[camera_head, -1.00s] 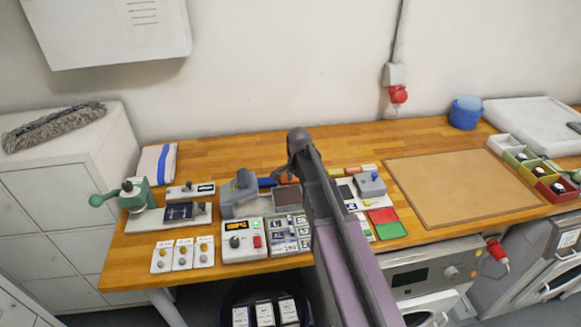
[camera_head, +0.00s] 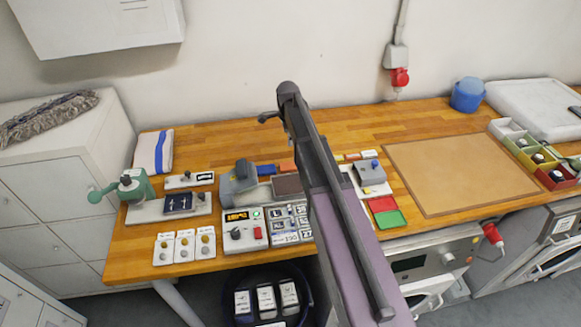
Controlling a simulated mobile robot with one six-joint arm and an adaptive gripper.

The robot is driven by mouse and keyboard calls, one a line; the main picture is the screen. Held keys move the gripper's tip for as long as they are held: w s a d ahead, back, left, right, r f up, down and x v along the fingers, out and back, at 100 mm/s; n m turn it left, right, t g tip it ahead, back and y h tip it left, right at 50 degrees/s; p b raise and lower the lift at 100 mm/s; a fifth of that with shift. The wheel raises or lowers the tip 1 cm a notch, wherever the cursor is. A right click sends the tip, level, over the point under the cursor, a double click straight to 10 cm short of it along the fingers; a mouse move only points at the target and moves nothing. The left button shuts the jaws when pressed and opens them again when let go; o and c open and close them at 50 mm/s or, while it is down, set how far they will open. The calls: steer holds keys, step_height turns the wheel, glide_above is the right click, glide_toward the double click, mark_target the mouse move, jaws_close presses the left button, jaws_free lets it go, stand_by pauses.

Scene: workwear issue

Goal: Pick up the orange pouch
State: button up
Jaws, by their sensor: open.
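No orange pouch shows clearly. A small orange patch (camera_head: 287,167) lies on the wooden worktop just left of my arm, and a small orange-and-white item (camera_head: 367,156) lies just right of it. I cannot tell whether either is the pouch. My arm rises through the middle of the picture and hides part of the worktop. At its far end, a dark part of my gripper (camera_head: 268,117) points left, above the back of the worktop. My gripper is open, with nothing seen in it. Its other finger is hidden.
A green press (camera_head: 132,187), a label device (camera_head: 243,230) and several tagged cards stand on the worktop's left half. A brown mat (camera_head: 450,170), a blue tub (camera_head: 467,94) and coloured bins (camera_head: 527,152) are on the right. The back strip is mostly clear.

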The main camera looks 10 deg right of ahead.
steer(key=b, duration=0.8)
glide_above(289, 165)
steer(key=shift+w+a+f, duration=0.1)
steer(key=shift+f, duration=4.15)
steer(key=shift+f+b, duration=0.15)
steer(key=shift+b, duration=0.2)
step_height(289, 165, down, 5)
steer(key=b, duration=0.5)
steer(key=c, duration=1.1)
